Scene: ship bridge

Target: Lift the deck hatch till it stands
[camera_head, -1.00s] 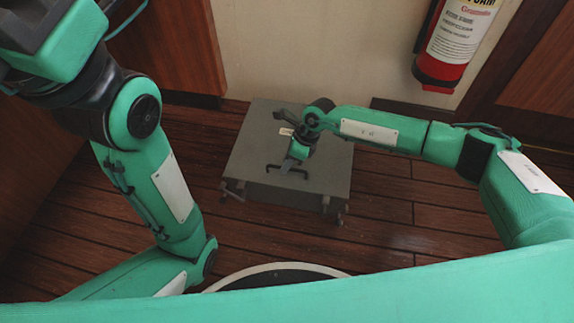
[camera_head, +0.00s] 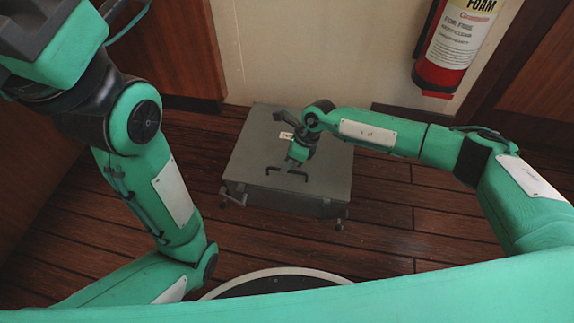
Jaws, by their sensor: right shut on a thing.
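The deck hatch is a grey, roughly square lid (camera_head: 250,150) low over the wooden floor, near the wall. It lies flat or nearly so; its exact tilt is hard to tell. A dark bar handle (camera_head: 272,171) stands near the middle of its near half. My right gripper (camera_head: 292,166) reaches in from the right over the lid and is shut on the handle. The gripper and wrist hide part of the lid. My left arm is folded up at the left, and its gripper is not in view.
Small metal fittings (camera_head: 339,224) show at the hatch's near corners. A red fire extinguisher (camera_head: 440,75) hangs on the wall at upper right. Wood panels flank the pale wall (camera_head: 290,60). Bare plank floor (camera_head: 400,205) lies right of the hatch.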

